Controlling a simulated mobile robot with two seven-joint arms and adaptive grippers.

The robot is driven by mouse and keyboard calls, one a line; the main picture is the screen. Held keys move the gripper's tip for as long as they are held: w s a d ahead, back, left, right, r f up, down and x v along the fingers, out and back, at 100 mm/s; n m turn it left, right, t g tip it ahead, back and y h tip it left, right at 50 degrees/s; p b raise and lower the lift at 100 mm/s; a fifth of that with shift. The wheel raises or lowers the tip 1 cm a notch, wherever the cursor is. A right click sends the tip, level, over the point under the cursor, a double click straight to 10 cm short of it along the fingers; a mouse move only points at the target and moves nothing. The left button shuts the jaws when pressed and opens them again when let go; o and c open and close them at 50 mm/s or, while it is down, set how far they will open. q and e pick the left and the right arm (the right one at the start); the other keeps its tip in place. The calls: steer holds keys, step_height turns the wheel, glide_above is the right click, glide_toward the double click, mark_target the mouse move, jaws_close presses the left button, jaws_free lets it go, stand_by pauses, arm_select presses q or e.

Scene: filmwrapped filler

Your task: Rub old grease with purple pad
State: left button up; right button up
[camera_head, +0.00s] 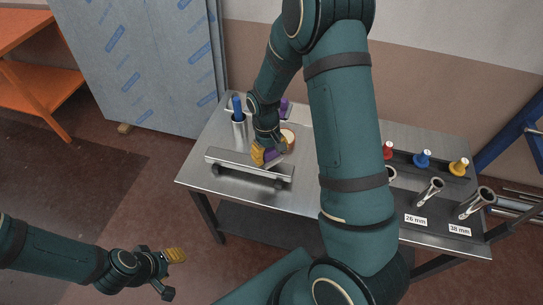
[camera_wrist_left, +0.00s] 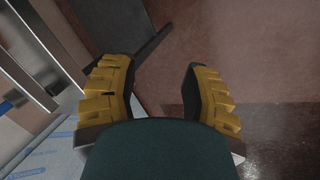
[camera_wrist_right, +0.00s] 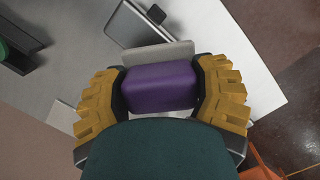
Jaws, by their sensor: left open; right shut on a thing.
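My right gripper (camera_head: 268,154) is shut on the purple pad (camera_wrist_right: 160,88), which has a grey layer along one long side. In the right wrist view the pad sits between the two yellow fingers of that gripper (camera_wrist_right: 162,92). It is close to a metal bar (camera_head: 225,160) on the steel table; I cannot tell if the pad touches the bar. No old grease can be made out. My left gripper (camera_head: 172,273) is open and empty, low over the floor in front of the table; its spread fingers show in the left wrist view (camera_wrist_left: 160,92).
On the steel table (camera_head: 215,140) stand a metal cup with a blue-handled tool (camera_head: 238,108), another purple thing (camera_head: 284,104) and a round orange-rimmed item (camera_head: 289,136). An orange shelf (camera_head: 35,85) is far left.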

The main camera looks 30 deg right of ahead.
steer(key=shift+d+r+p, duration=0.1)
steer(key=shift+r+p, duration=1.45)
steer(key=shift+r, duration=0.85)
steer(key=shift+f, duration=0.1)
